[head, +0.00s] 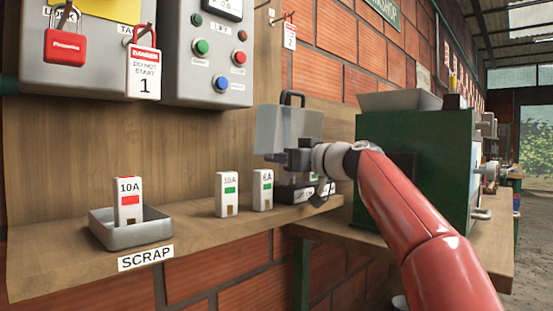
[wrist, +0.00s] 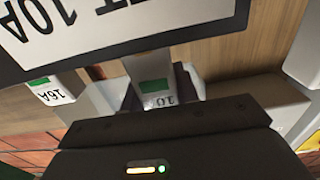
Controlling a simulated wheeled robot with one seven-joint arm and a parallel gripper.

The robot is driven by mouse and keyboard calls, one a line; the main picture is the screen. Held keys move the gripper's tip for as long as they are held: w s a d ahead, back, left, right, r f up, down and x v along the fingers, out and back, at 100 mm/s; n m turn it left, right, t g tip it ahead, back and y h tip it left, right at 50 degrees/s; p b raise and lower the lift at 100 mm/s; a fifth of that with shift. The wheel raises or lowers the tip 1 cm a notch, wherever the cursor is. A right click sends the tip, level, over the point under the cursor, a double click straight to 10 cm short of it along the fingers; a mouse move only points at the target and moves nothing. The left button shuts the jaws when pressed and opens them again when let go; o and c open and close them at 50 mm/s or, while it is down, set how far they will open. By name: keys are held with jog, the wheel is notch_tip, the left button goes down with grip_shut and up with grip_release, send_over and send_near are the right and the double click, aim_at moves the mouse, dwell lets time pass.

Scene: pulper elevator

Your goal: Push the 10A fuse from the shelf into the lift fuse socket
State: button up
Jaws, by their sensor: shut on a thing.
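My gripper (head: 291,157) is shut on a white fuse with a green mark, the 10A fuse (wrist: 153,68). In the wrist view the fuse sits between the two fingers (wrist: 157,84), and its label reads upside down as "10", partly cut off. In the head view the held fuse is hidden by the gripper and a grey see-through cover. The lift fuse socket's dark base (head: 291,193) lies below the gripper, its label partly covered by my gripper. A black-framed "10A" label (wrist: 70,25) fills the top of the wrist view. Whether the fuse touches the socket cannot be told.
A grey see-through cover (head: 280,132) with a black handle stands up by my gripper. White fuses marked 16A (head: 227,195) and 6A (head: 262,190) stand left on the shelf. A red-marked 10A fuse (head: 128,202) stands in the scrap tray (head: 105,235). A green machine (head: 425,165) is at right.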

jog(key=shift+f+b, duration=1.35)
jog(key=shift+b, duration=0.2)
dwell(1.1)
dwell(0.3)
jog(key=o, duration=1.1)
